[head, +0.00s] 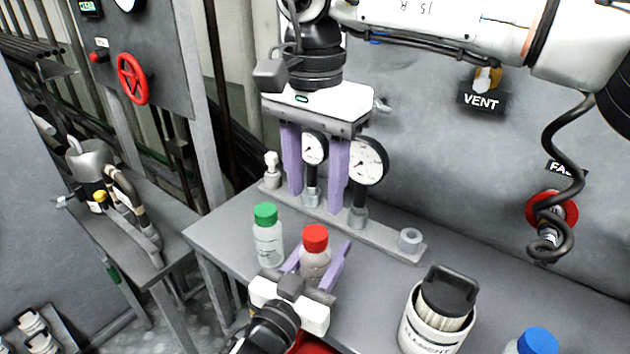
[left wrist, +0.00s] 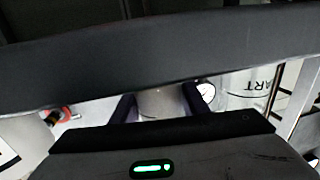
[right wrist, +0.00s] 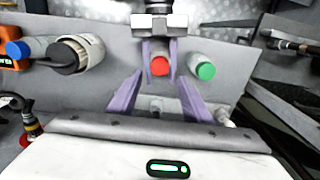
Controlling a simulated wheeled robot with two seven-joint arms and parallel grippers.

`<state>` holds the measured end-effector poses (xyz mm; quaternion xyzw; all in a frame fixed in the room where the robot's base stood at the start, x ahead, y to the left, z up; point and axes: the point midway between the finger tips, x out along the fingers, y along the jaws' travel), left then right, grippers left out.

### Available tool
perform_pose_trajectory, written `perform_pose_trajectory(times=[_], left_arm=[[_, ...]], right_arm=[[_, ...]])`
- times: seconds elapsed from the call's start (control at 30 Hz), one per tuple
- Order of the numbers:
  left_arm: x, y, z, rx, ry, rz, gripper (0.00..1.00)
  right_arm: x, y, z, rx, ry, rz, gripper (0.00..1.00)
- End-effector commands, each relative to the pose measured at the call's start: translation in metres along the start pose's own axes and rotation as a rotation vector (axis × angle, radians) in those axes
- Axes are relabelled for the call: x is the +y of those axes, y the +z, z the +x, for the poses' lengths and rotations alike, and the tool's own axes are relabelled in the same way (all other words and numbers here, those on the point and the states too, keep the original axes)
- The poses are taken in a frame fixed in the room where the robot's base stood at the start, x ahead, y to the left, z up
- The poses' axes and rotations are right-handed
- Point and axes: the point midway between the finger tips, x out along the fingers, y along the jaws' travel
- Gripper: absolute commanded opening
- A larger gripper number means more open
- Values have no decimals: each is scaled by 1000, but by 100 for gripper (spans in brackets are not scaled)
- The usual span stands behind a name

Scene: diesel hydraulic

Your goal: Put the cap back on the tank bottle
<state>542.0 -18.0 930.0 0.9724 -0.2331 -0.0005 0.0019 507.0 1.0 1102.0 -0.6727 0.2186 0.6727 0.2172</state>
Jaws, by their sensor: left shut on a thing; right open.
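A clear bottle (head: 315,268) stands upright at the bench's front edge, with a red cap (head: 315,238) on its top. Whether the cap is screwed tight cannot be told. My left gripper (head: 316,262) is shut around this bottle's body below the cap. The red cap shows from above in the right wrist view (right wrist: 160,66), between the left fingers. My right gripper (head: 314,203) is open and empty, pointing down in front of the gauges, behind the bottle. A bottle (head: 269,246) with a green cap (head: 265,215) stands just left. The left wrist view is mostly blocked.
A gauge manifold (head: 395,250) with two dials runs along the back of the bench. A white ELEMENT canister (head: 432,325) with a black-handled insert stands right, beside a blue cap (head: 538,341). Bare bench lies between the red-capped bottle and the canister.

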Motion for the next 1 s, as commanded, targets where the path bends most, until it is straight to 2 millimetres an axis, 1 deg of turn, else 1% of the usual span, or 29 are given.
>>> perform_pose_trajectory(times=[0.17, 0.4, 0.5, 0.7, 0.97, 1.0], left_arm=[[0, 1, 0, -1, 0, -1, 0], [0, 0, 0, -1, 0, -1, 0], [0, 0, 0, -1, 0, -1, 0], [0, 0, 0, -1, 0, -1, 0], [0, 1, 0, -1, 0, 0, 0], [0, 1, 0, -1, 0, 0, 0]], right_arm=[[1, 0, 19, -1, 3, 1, 45], [1, 0, 56, -1, 2, 2, 45], [1, -1, 68, 1, 2, 2, 45], [0, -1, 79, 0, 1, 3, 45], [0, -1, 79, 0, 0, 3, 45], [0, -1, 79, 0, 0, 3, 38]])
